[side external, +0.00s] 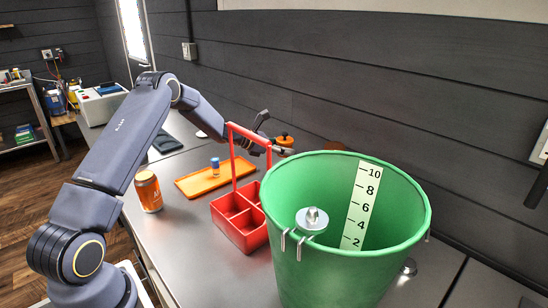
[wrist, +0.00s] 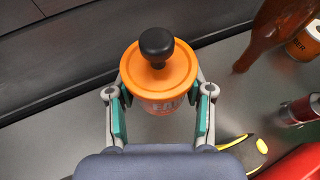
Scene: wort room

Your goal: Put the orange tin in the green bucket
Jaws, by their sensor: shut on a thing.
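The orange tin (wrist: 160,72), with an orange lid and a black knob on top, sits upright between the two fingers of my gripper (wrist: 163,98) in the wrist view. The green-padded fingers are shut on its sides. In the side view the tin (side external: 285,139) shows small, just beyond the far left rim of the green bucket (side external: 330,245). My gripper (side external: 268,146) there is partly hidden behind the red carrier's handle. The bucket stands open at the front right, with a pale number scale inside. I cannot tell whether the tin touches the table.
A red divided carrier (side external: 240,243) with a tall handle stands left of the bucket, near my forearm. An orange tray (side external: 202,184) and an orange-brown can (side external: 148,191) are farther left. A dark wall runs behind.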

